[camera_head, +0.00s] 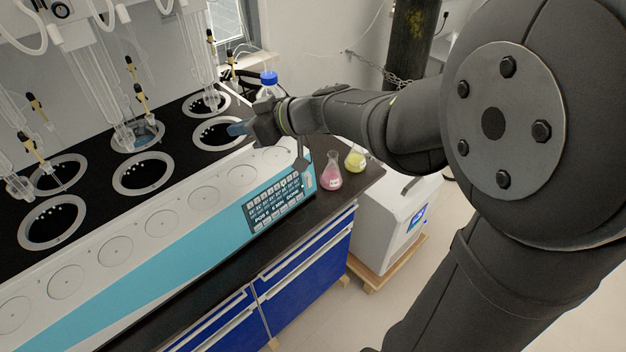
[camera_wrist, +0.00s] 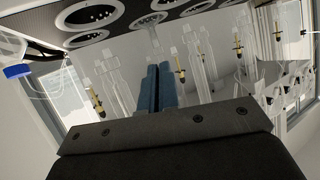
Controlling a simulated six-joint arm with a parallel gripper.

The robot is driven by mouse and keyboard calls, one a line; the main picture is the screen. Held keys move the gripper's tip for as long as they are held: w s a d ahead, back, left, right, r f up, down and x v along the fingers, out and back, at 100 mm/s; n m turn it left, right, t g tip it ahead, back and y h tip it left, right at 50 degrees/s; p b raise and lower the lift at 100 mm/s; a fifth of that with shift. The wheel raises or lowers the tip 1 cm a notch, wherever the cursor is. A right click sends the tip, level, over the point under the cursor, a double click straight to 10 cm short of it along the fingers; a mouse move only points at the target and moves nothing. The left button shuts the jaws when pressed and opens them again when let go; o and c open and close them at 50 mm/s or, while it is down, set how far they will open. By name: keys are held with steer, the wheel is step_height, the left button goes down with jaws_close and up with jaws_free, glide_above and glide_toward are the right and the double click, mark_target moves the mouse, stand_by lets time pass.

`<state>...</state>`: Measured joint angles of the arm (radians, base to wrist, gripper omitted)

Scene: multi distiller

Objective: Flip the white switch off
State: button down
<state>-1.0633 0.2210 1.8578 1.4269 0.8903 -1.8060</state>
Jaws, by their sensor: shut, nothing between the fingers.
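The multi distiller (camera_head: 150,270) is a long white and light-blue unit with a black top and round wells. Its dark control panel (camera_head: 277,203) with small keys and a display is at the right end of the front. A small whitish piece (camera_head: 309,183) just right of this panel may be the white switch; its position is too small to tell. My gripper (camera_head: 237,129) is above the right end of the top, near a well, with its blue fingers together and empty. The closed fingers also show in the wrist view (camera_wrist: 157,76), where no switch is visible.
A blue-capped bottle (camera_head: 268,84) stands behind my gripper. A pink flask (camera_head: 331,171) and a yellow flask (camera_head: 355,158) stand on the dark bench right of the distiller. Glassware (camera_head: 128,125) rises over the wells.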

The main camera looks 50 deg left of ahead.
steer(key=w+d+f+m+t+h, duration=0.2)
steer(key=w+d+f+m+t, duration=0.3)
steer(key=w+d+f+m, duration=1)
steer(key=w+d+m, duration=0.1)
steer(key=m, duration=0.6)
steer(key=shift+w+d+f+t+h, duration=0.2)
steer(key=shift+d+t+h, duration=0.1)
steer(key=shift+t, duration=0.1)
steer(key=shift+a, duration=0.15)
glide_toward(310, 181)
steer(key=d+f+x, duration=0.1)
steer(key=x, duration=0.4)
steer(key=shift+s+a+r, duration=0.1)
steer(key=shift+s+a, duration=0.05)
steer(key=shift+a, duration=0.65)
steer(key=shift+a, duration=0.1)
